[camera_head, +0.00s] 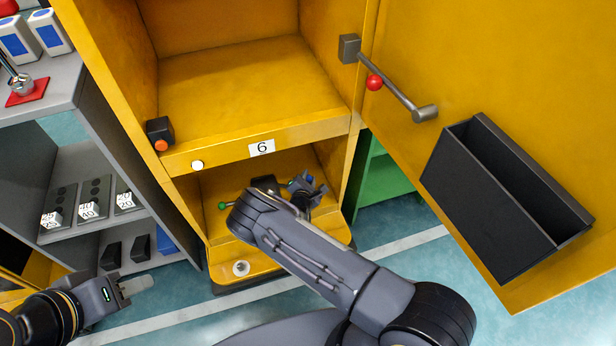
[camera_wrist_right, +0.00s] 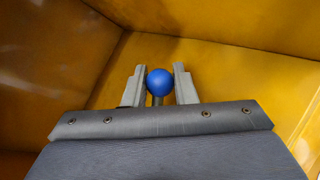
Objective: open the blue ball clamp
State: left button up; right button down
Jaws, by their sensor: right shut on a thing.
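The blue ball (camera_wrist_right: 160,82) of the clamp sits between the two fingers of my right gripper (camera_wrist_right: 159,86) in the right wrist view. A short grey stem shows under the ball. My right gripper is shut on the ball, inside the lower compartment (camera_head: 215,178) of the yellow cabinet. In the head view my right arm hides most of the clamp. My left gripper (camera_head: 134,287) is low at the left, away from the cabinet; its finger gap cannot be made out.
A green ball (camera_head: 223,205) sticks out at the left of the lower compartment. The yellow door (camera_head: 500,60) stands open at the right, with a red ball lever (camera_head: 375,82) and a black bin (camera_head: 490,205). Grey shelves (camera_head: 60,160) stand at the left.

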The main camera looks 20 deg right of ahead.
jog(key=c, duration=1.2)
grip_release()
jog(key=shift+c, duration=0.2)
jog(key=p+v, duration=0.2)
jog(key=v, duration=0.4)
jog(key=shift+s+a+r, duration=0.2)
jog(key=shift+s, duration=0.1)
jog(key=shift+s+a+p, duration=0.2)
jog(key=shift+s+p, duration=0.1)
jog(key=shift+s, duration=0.15)
